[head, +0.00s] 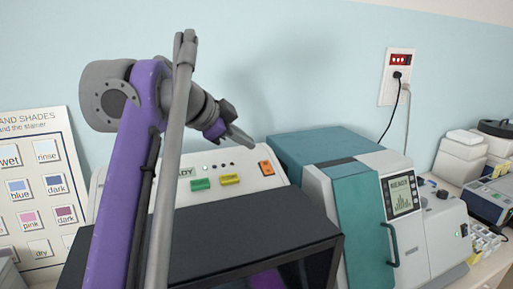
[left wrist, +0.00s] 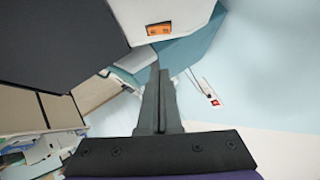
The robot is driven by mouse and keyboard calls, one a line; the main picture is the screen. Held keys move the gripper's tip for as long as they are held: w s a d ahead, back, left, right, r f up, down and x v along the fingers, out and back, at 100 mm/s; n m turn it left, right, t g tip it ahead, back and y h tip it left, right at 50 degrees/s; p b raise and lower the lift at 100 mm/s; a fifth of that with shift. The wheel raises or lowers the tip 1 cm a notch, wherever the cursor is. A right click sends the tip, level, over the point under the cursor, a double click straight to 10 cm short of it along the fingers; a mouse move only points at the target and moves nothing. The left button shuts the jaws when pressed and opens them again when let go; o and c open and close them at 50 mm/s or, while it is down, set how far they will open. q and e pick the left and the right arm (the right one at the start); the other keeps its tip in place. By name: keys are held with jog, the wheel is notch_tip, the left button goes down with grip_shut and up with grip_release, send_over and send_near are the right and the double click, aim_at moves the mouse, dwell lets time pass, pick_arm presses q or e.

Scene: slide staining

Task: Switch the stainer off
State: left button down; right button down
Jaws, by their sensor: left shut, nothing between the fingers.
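The stainer is the pale machine with a dark lid (head: 215,240) and a sloped back panel (head: 240,170). An orange rocker switch (head: 266,168) sits at the right end of that panel. It also shows in the left wrist view (left wrist: 159,28), beyond the fingertips. My left gripper (head: 248,144) is shut and empty, a little above and left of the switch, and seems apart from it. In the left wrist view the closed fingers (left wrist: 160,72) point toward the switch side of the machine. My right gripper is not in view.
A green button (head: 201,184) and a yellow button (head: 230,180) sit left of the switch. A teal and grey machine (head: 365,225) with a screen stands close on the right. A wall outlet (head: 397,77) holds a plugged cord. A shade chart (head: 35,180) stands at left.

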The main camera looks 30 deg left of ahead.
pick_arm(q)
jog(key=shift+v, duration=0.75)
